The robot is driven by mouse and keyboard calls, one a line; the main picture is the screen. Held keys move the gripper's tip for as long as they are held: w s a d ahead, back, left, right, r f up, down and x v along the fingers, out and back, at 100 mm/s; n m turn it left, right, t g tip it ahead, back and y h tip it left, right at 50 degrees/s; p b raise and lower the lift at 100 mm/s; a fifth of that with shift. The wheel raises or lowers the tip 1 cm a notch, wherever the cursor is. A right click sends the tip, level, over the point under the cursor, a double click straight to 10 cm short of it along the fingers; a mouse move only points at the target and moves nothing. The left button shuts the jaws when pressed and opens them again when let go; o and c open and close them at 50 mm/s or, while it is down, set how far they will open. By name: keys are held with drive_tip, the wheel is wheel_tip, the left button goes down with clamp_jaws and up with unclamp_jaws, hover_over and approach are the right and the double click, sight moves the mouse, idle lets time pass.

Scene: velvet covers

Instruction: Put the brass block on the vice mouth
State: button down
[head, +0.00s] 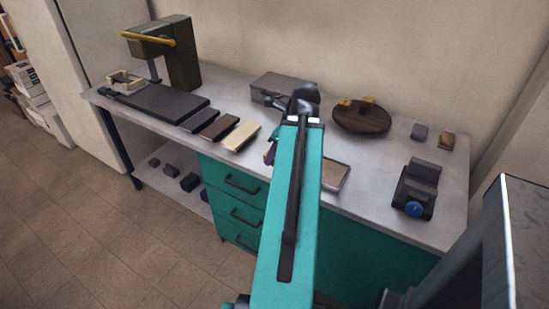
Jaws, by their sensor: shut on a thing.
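The vice (416,188) is a dark grey block-like device with a blue knob, standing at the right of the bench. Nothing shows on top of it. My teal arm rises through the middle of the view and hides most of my gripper (270,152). Only a small dark part of it shows just left of the arm, over the bench's front edge. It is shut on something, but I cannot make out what. I cannot identify the brass block with certainty; a small block with a tan top (446,141) stands at the back right.
A round dark wooden board (361,118) with yellow pieces, a grey box (280,86), a tray (335,177), flat plates (241,137) and a green machine (180,55) occupy the bench (384,150). Bare bench lies left of the vice.

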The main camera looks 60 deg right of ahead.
drive_tip(key=shift+s+a+f+b, duration=0.1)
drive_tip(key=shift+s+a+b, duration=0.25)
drive_tip(key=shift+b, duration=1.6)
drive_tip(key=shift+s+a+b, duration=0.15)
drive_tip(key=shift+a+b, duration=0.15)
drive_tip(key=shift+b, duration=0.8)
drive_tip(key=shift+s+a+b, duration=0.15)
drive_tip(key=shift+a+b, duration=0.05)
drive_tip(key=shift+b, duration=0.35)
drive_tip(key=shift+s+a+r+b, duration=0.1)
drive_tip(key=shift+a+r+b, duration=0.05)
drive_tip(key=shift+r+b, duration=0.2)
drive_tip(key=shift+f, duration=0.1)
